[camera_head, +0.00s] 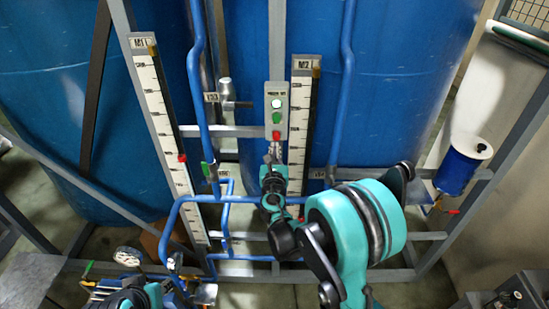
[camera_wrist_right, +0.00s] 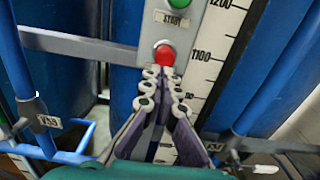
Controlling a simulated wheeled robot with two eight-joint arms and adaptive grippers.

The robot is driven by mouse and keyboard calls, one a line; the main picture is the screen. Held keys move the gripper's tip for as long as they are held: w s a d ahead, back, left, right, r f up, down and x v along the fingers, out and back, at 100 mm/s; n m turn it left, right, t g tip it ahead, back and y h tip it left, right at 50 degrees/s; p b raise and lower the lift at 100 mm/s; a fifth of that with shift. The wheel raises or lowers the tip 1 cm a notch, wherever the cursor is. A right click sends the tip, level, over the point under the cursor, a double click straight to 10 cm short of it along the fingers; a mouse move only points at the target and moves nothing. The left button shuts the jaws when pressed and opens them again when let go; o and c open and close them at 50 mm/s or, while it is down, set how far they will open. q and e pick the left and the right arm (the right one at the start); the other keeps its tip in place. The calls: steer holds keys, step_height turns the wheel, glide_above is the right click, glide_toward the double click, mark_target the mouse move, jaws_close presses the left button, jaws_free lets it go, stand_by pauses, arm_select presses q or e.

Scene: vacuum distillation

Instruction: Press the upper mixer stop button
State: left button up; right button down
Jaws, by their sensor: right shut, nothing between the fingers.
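The narrow grey button panel (camera_head: 288,92) stands upright in front of the blue tank. It carries a white round element (camera_head: 276,103), a green button (camera_head: 276,118) and, lowest, a red button (camera_head: 276,135). In the right wrist view the red button (camera_wrist_right: 165,54) is just beyond my fingertips, and the green button (camera_wrist_right: 178,3) is at the top edge over a START label. My right gripper (camera_wrist_right: 161,72) is shut and empty, its tips close below the red button; I cannot tell whether they touch it. Part of my left arm shows at the bottom left; its fingers are not visible.
Scales marked M1 (camera_head: 160,105) and M2 (camera_head: 301,100) stand left and right of the panel. Blue pipes (camera_head: 346,80) and a grey crossbar (camera_head: 230,131) run close by. A valve (camera_head: 228,95) sits left of the panel. A blue-and-white cylinder (camera_head: 460,168) is at right.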

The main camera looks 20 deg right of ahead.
steer(key=shift+x, duration=0.85)
